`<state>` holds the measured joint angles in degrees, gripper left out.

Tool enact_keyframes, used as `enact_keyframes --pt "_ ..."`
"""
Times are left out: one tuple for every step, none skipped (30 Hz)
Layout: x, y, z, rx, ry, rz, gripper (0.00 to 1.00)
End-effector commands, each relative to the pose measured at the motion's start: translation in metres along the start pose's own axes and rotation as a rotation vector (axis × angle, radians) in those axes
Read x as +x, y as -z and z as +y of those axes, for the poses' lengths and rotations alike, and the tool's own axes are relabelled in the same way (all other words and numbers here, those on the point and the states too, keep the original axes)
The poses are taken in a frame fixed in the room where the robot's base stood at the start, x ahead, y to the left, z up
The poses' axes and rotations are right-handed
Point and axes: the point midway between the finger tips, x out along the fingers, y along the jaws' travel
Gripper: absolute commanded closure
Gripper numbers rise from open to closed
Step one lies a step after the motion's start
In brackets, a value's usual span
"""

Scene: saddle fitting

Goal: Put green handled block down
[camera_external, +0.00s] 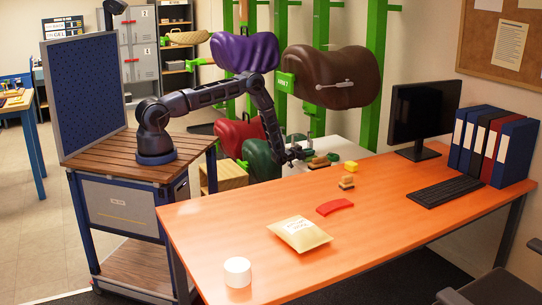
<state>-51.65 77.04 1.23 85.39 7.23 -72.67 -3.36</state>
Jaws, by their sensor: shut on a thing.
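My gripper (305,155) is at the far edge of the orange desk (400,215), reaching in from the left. It is shut on a small block with a tan lower part, which I take to be the green handled block (319,162). A bit of green shows beside it at its right. The block is low over the desk's far edge; I cannot tell whether it touches the top. The fingertips are too small to make out clearly.
Saddles on green posts, including a brown one (335,77), stand behind.

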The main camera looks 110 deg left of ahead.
Motion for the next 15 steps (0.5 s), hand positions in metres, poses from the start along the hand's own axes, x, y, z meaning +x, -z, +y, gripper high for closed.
enact_keyframes --pt "0.001 0.009 0.000 0.001 0.000 0.002 1.00" --pt "0.001 0.013 0.000 0.001 0.000 0.003 1.00" --pt "0.001 0.020 0.000 0.000 0.000 0.003 1.00" --pt "0.001 0.026 0.000 0.000 0.000 0.004 1.00" --pt "0.001 0.033 0.000 0.000 0.000 0.004 1.00" --pt "0.001 0.042 0.000 0.000 0.000 0.003 1.00" --pt "0.001 0.049 0.000 0.000 0.000 0.004 1.00" --pt "0.001 0.056 0.000 0.000 0.000 0.003 1.00" --pt "0.001 0.066 0.000 0.000 0.000 0.003 1.00" --pt "0.001 0.074 0.000 0.000 0.000 0.004 1.00" --pt "0.001 0.081 0.001 0.000 -0.001 0.003 1.00" --pt "0.001 0.091 0.001 0.001 -0.001 0.004 1.00" --pt "0.001 0.098 0.001 0.001 -0.001 0.004 1.00" --pt "0.001 0.106 0.001 0.001 -0.001 0.004 1.00" --pt "0.000 0.114 0.001 0.001 -0.001 0.003 1.00"
